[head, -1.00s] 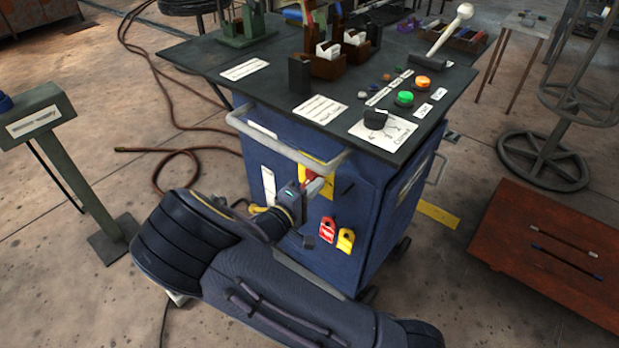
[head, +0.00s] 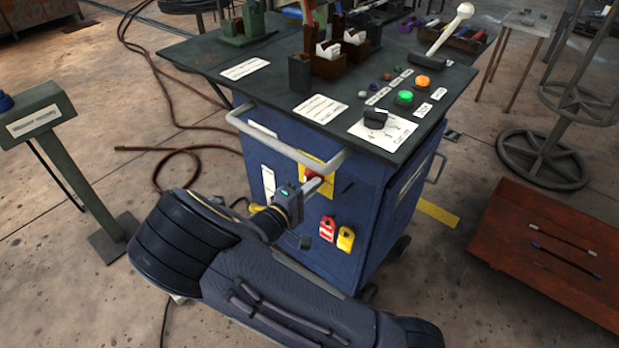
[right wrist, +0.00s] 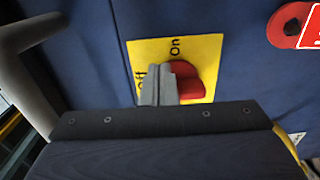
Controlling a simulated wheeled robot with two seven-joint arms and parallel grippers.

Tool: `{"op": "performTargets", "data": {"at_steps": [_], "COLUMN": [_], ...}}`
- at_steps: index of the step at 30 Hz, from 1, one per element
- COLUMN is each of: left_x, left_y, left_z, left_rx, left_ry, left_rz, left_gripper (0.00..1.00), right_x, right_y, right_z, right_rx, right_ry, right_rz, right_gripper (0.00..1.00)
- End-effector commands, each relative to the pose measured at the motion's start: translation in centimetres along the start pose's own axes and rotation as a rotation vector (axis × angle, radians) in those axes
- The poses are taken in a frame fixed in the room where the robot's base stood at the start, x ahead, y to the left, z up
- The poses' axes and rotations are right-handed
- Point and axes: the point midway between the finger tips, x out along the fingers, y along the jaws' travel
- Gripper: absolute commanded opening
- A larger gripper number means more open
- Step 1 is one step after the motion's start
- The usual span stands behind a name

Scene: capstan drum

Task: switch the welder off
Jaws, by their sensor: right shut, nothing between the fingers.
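A red rotary switch (right wrist: 187,82) sits on a yellow plate (right wrist: 147,56) marked "On" and, partly hidden, "Off". In the head view the switch (head: 312,174) and plate (head: 327,188) are on the front of the blue cabinet (head: 357,215), below its grey handle. My right gripper (head: 314,186) is shut and empty at the switch. In the right wrist view its closed fingertips (right wrist: 158,86) are just left of the red handle, overlapping the plate; I cannot tell whether they touch the handle. The fingers hide part of the "Off" label. My left gripper is not in view.
A grey bar handle (head: 285,143) juts out above the switch. Red (head: 327,229) and yellow (head: 345,239) tags hang lower right. The cabinet top carries a black knob (head: 375,117), green button (head: 404,97) and orange button (head: 422,82). A green pedestal (head: 38,110) stands left.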

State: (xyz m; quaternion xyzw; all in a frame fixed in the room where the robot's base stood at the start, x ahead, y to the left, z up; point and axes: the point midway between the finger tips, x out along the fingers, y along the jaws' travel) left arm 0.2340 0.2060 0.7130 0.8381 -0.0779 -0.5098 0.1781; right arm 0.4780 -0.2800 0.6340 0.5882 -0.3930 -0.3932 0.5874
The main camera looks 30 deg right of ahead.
Motion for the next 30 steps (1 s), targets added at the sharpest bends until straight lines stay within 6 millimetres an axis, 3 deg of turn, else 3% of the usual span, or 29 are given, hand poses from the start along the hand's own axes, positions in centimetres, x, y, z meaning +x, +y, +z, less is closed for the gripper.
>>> {"op": "performTargets", "data": {"at_steps": [16, 30], "left_x": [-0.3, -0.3], "left_y": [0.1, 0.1], "left_z": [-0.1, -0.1], "left_rx": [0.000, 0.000], "left_ry": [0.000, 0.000], "left_rz": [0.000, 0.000], "left_gripper": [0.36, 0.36], "right_x": [-6.5, -7.0], "right_y": [0.0, 0.0], "right_z": [-0.1, 0.0], "right_rx": [0.000, -0.001], "right_ry": [0.003, 0.001], "right_rz": [0.000, 0.001], "right_gripper": [0.00, 0.00]}}
